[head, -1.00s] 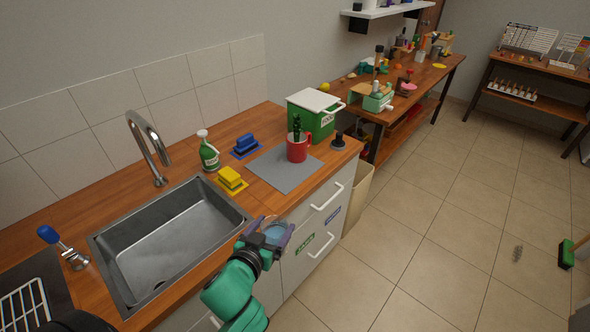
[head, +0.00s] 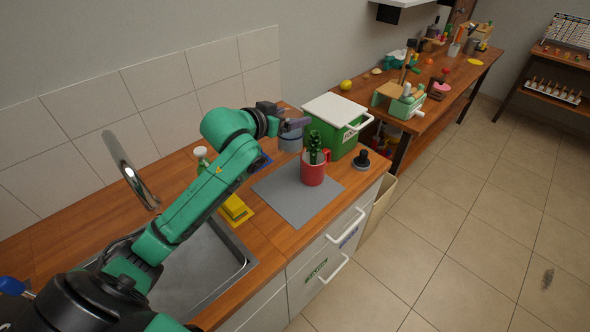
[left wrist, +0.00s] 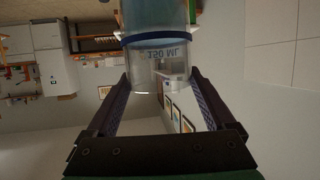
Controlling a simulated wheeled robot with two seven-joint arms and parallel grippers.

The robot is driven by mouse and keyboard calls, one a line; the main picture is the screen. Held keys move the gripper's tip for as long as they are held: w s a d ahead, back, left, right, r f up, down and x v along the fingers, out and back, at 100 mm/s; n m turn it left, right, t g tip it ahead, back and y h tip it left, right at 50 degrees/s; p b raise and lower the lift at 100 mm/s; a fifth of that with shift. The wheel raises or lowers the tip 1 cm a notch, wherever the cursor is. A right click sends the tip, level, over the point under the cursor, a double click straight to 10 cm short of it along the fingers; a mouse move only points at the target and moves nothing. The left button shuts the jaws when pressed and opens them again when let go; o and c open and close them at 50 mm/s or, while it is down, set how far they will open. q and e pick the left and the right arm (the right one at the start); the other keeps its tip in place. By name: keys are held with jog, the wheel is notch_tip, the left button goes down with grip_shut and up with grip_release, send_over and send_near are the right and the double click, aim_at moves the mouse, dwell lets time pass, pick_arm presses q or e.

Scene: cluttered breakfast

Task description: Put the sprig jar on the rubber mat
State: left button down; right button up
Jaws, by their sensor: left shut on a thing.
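My left gripper (head: 294,124) is shut on a clear glass jar (head: 290,140) with a bluish tint, over the back of the counter behind the mat. In the left wrist view the jar (left wrist: 158,62) sits between the fingers, with a dark blue band and "150 ML" on it. I cannot tell whether its base touches anything. The grey rubber mat (head: 277,198) lies flat on the wooden counter. A red mug (head: 312,174) holding a dark green sprig (head: 314,146) stands upright on the mat. My right gripper is not in view.
A green box with a white lid (head: 335,122) stands right behind the mug. A black knobbed object (head: 362,158) is right of the mat. A yellow sponge (head: 235,207) and the sink (head: 205,265) are left. The mat's left and front parts are bare.

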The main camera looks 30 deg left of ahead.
aim_at(291, 147)
pick_arm(q)
jog(key=s+f, duration=0.1)
jog(key=s+d+f, duration=0.1)
jog(key=s+f, duration=0.1)
jog(key=f, duration=0.1)
jog(key=shift+s+d+p, duration=0.2)
jog(key=shift+d+p, duration=0.15)
jog(key=f, duration=0.2)
jog(key=shift+s+f, duration=0.2)
jog(key=shift+f, duration=0.2)
notch_tip(291, 147, down, 10)
jog(key=w, duration=0.1)
jog(key=shift+w+a+r+p, duration=0.2)
jog(key=shift+a+p, duration=0.1)
jog(key=shift+p, duration=0.15)
grip_release()
jog(key=shift+f, duration=0.1)
jog(key=b+v, duration=0.1)
jog(key=v, duration=1.1)
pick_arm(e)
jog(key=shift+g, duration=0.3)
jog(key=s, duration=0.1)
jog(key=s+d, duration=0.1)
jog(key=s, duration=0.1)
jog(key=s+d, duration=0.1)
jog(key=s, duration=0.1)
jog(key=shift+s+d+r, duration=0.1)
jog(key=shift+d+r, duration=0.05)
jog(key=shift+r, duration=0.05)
